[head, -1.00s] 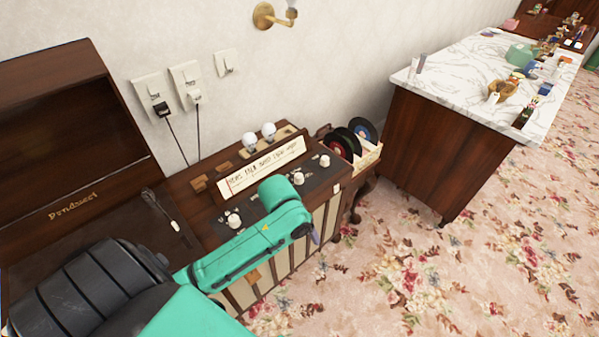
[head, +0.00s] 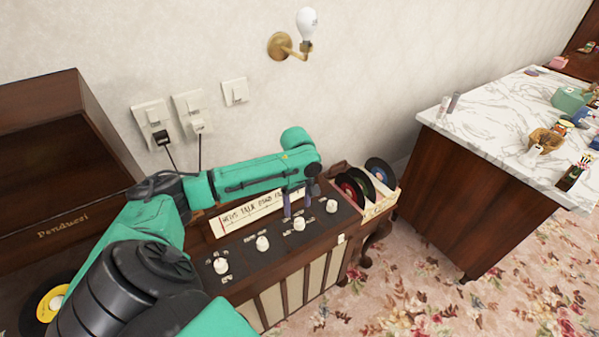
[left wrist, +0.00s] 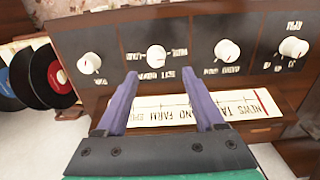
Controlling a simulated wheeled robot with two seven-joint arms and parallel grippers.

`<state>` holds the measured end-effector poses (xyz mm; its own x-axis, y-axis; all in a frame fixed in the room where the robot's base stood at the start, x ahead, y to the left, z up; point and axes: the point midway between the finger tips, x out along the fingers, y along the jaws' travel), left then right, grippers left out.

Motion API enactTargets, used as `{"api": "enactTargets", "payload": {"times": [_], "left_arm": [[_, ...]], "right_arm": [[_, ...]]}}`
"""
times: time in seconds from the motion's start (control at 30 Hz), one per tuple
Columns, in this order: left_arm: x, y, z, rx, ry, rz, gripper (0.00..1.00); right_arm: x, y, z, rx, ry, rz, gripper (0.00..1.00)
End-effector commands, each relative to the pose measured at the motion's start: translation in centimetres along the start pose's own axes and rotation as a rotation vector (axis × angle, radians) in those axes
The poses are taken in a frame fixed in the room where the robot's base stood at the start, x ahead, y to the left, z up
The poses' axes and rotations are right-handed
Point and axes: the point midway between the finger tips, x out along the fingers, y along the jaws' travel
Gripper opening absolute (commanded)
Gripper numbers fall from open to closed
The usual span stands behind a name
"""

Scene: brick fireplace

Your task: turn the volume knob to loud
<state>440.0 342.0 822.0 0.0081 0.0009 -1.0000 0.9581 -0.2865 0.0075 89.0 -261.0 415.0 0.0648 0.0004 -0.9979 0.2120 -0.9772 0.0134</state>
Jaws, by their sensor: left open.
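The brown radio cabinet has a dark panel with several white knobs in a row: far left knob (head: 221,266), second knob (head: 262,243), third knob (head: 299,223) and far right knob (head: 332,206). Their small labels are too unclear for me to tell which is volume. My left gripper (head: 299,207) is open and empty, its purple fingers over the panel near the third knob. In the left wrist view, turned about, the fingers (left wrist: 161,86) point toward that same knob (left wrist: 156,56), apart from it. My right gripper is out of view.
The white dial strip (head: 240,214) lies behind the knobs, partly under my left arm. A record crate (head: 383,203) stands right of the radio. A marble-topped counter (head: 480,120) is farther right. Wall plugs with cords (head: 160,135) are behind.

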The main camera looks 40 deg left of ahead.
Motion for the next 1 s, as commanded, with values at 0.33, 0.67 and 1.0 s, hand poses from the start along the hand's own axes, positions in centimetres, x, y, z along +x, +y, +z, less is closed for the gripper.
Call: {"api": "enactTargets", "payload": {"times": [0.33,0.67,1.0], "left_arm": [[7.2,0.0,0.1,0.002,0.0,0.0,0.7],[7.6,0.1,0.1,0.003,0.0,0.002,0.55],[7.5,0.0,0.1,0.007,0.0,0.002,0.0]], "right_arm": [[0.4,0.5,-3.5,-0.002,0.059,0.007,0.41],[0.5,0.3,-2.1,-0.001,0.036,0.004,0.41],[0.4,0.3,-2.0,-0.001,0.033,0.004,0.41]]}}
